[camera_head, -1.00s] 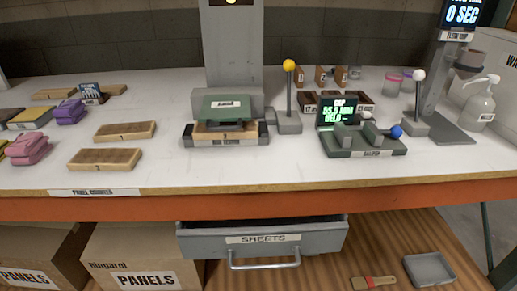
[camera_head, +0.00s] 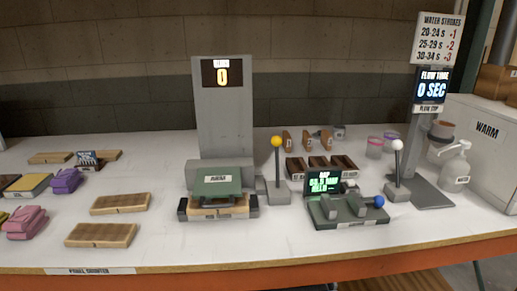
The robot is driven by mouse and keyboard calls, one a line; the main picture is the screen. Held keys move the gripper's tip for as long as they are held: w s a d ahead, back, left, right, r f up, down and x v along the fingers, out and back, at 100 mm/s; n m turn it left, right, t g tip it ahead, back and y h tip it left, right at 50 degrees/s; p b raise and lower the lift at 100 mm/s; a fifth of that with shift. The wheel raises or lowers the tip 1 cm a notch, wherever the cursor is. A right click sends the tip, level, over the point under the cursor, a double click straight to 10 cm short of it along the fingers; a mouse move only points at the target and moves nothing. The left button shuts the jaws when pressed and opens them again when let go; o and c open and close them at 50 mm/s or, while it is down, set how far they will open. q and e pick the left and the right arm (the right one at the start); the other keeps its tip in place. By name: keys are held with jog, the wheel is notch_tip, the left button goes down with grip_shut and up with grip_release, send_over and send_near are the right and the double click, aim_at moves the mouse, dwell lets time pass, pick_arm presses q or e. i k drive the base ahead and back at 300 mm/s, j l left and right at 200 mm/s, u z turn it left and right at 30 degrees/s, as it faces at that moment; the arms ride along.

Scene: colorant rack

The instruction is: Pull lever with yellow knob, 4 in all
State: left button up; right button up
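The lever with the yellow knob (camera_head: 276,141) stands upright on a grey base (camera_head: 278,190), just right of the press-like machine. That machine has a green block marked ARM (camera_head: 217,186) over a wooden panel, with a tall grey column (camera_head: 223,115) behind it. A display on the column (camera_head: 222,73) reads 0. Neither of my grippers shows in the head view.
Right of the lever are a gap-measuring device with a blue knob (camera_head: 379,201) and a white-knobbed lever (camera_head: 397,145). A pump bottle (camera_head: 455,167) stands further right. Wooden panels (camera_head: 121,203) and pink cloths (camera_head: 25,222) lie left. The front counter strip is clear.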

aim_at(276, 141)
jog(key=i+j+z, duration=0.2)
jog(key=j+z, duration=0.15)
jog(key=z, duration=0.15)
jog(key=k, duration=0.65)
jog(key=u, duration=1.85)
jog(key=k+l, duration=0.2)
jog(key=l, duration=0.15)
jog(key=k+l, duration=0.2)
jog(key=l, duration=0.2)
